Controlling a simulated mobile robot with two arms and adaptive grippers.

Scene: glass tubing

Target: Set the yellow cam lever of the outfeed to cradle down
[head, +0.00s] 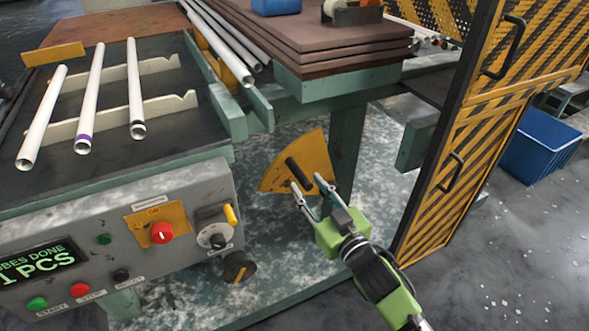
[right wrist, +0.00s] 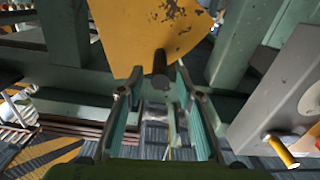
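The yellow cam lever (head: 282,176) is a fan-shaped yellow plate below the bench, with a dark bar handle (head: 297,170) on its face. In the right wrist view the worn yellow plate (right wrist: 130,28) fills the top, and the dark handle (right wrist: 160,64) points toward me. My right gripper (head: 309,187) is open at the lever. Its fingertips (right wrist: 157,80) lie on either side of the handle's end, with gaps showing. I cannot tell how far the handle reaches between them. My left gripper is not in view.
A grey control panel (head: 75,240) with knobs and buttons stands left of the lever. White tubes rest on notched supports (head: 160,65) above it. A green bench leg (head: 347,145) stands just behind the lever. A striped yellow-black door (head: 440,215) bounds the right side.

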